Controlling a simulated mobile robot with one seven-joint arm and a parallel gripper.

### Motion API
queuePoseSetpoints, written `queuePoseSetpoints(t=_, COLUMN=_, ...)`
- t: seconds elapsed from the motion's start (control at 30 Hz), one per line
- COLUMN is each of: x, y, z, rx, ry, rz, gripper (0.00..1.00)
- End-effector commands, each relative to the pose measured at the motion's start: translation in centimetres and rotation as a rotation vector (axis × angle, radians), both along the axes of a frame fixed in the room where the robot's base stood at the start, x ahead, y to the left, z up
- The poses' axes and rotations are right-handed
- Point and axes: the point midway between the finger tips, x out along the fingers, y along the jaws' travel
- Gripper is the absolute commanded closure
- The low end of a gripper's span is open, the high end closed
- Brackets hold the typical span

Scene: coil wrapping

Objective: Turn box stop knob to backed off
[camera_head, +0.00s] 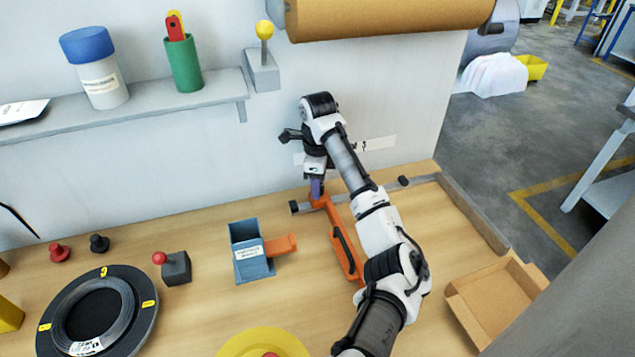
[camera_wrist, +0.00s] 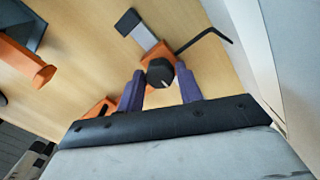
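The box stop knob (camera_wrist: 160,72) is a dark, faceted knob with a pale pointer line, in the wrist view. It sits on an orange mount (camera_wrist: 155,50) with a grey plate (camera_wrist: 129,22) beyond it. My gripper (camera_wrist: 159,80) has its two purple fingers spread, one on each side of the knob, with the tips close to it. I cannot tell whether they touch it. In the head view my gripper (camera_head: 316,188) points down over the orange fixture (camera_head: 343,240) near the wall and hides the knob.
A black bent rod (camera_wrist: 208,38) lies beside the mount. A blue-grey holder (camera_head: 250,252) with an orange arm stands left of the fixture. A joystick box (camera_head: 176,268) and a wire coil (camera_head: 98,310) are further left. An open cardboard box (camera_head: 497,297) is at right.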

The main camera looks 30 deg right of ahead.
Motion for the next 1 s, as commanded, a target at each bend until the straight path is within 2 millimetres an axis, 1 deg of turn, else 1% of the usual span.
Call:
queuePoseSetpoints(t=0.03, x=0.0, y=0.0, z=0.01, rx=0.0, ry=0.0, rz=0.0, gripper=0.71)
queuePoseSetpoints(t=0.2, x=-0.01, y=-0.01, z=0.01, rx=0.0, ry=0.0, rz=0.0, gripper=0.93)
queuePoseSetpoints(t=0.4, x=-0.01, y=-0.01, z=0.02, rx=0.0, ry=0.0, rz=0.012, gripper=0.93)
queuePoseSetpoints(t=0.57, x=-0.01, y=-0.01, z=0.02, rx=0.0, ry=0.0, rz=0.062, gripper=0.93)
queuePoseSetpoints(t=0.77, x=0.0, y=0.0, z=0.02, rx=0.0, ry=0.0, rz=0.191, gripper=0.93)
queuePoseSetpoints(t=1.0, x=0.0, y=0.03, z=0.01, rx=-0.001, ry=0.001, rz=0.412, gripper=0.93)
